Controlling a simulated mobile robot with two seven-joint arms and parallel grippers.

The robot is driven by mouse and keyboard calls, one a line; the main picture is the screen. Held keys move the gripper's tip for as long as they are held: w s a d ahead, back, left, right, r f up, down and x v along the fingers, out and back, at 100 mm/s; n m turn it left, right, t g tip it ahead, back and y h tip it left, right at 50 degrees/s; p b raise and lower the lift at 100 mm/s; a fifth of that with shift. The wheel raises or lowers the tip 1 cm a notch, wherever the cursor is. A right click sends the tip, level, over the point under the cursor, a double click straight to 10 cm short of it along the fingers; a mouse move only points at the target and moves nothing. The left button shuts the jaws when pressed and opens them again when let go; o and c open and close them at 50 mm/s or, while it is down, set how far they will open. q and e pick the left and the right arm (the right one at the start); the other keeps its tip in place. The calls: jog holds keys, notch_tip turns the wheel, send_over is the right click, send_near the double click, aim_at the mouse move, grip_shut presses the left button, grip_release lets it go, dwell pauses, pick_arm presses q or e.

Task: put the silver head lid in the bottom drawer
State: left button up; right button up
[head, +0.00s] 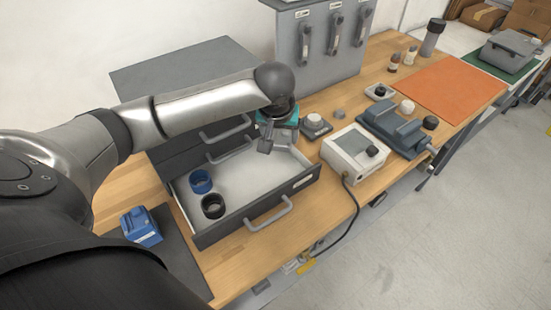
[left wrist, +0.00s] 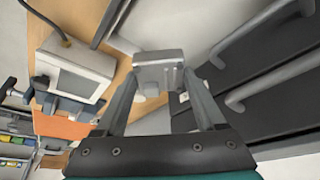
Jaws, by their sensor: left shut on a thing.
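The silver head lid (left wrist: 158,70) is a light grey, block-like piece between the fingertips of my left gripper (left wrist: 160,88) in the left wrist view. In the head view my left gripper (head: 270,142) points down above the right rear part of the open bottom drawer (head: 240,222). The lid is hard to tell from the fingers there. The drawer is pulled out and has a pale floor. A blue ring (head: 201,181) and a black ring (head: 213,206) stand inside at its left. My right gripper is not in view.
The upper drawers (head: 205,125) of the dark cabinet are shut. A white device with a screen (head: 352,152) stands right of the open drawer, with a grey-topped block (head: 315,126) behind it. A blue block (head: 141,227) lies on a dark mat at the left.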

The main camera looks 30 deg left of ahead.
aim_at(277, 147)
pick_arm(q)
notch_tip(277, 147, down, 6)
jog(key=shift+b, duration=0.45)
jog(key=shift+f+b, duration=0.45)
jog(key=shift+f, duration=1.75)
jog(key=shift+f, duration=0.15)
jog(key=o, duration=1.5)
jog(key=p+v, duration=0.3)
jog(key=v, duration=0.9)
